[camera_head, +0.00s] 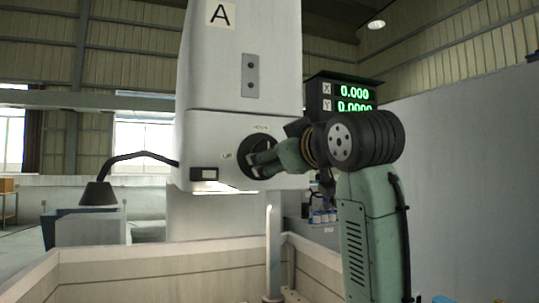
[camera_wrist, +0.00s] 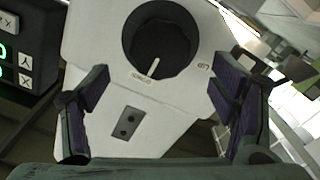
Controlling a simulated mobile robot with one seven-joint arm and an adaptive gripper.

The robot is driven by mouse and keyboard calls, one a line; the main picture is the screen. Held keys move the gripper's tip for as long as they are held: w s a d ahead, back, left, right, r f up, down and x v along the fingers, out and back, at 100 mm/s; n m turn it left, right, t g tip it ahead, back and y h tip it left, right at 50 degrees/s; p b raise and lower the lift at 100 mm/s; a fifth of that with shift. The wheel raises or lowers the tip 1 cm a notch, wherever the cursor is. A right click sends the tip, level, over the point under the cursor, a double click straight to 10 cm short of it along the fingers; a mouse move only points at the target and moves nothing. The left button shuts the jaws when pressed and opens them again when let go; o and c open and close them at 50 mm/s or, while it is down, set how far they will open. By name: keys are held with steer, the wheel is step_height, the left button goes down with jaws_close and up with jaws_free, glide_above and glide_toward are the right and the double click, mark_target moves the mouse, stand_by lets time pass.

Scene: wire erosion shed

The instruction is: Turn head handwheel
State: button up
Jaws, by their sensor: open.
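The head handwheel (camera_head: 251,149) is a round black wheel on the front of the white machine head (camera_head: 216,135). It has small lettering around it, and my arm partly covers it in the head view. In the wrist view the handwheel (camera_wrist: 159,45) is dark and round with a pale pointer line on its face. My gripper (camera_wrist: 160,95) is open, with one purple-padded finger on each side of the picture. The handwheel shows ahead of the gap between the fingers, towards the top. Neither finger visibly touches it. In the head view my gripper (camera_head: 262,162) is in front of the wheel.
A readout box (camera_head: 342,97) with green digits stands right of the head. A black lamp (camera_head: 98,193) on a bent arm is at left. Below is a pale open tank (camera_head: 150,268) with an upright post (camera_head: 272,250). A grey plate (camera_head: 250,76) is above the wheel.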

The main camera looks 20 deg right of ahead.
steer(key=s, duration=0.5)
steer(key=shift+s+d, duration=0.1)
steer(key=shift+s, duration=0.1)
stand_by(0.3)
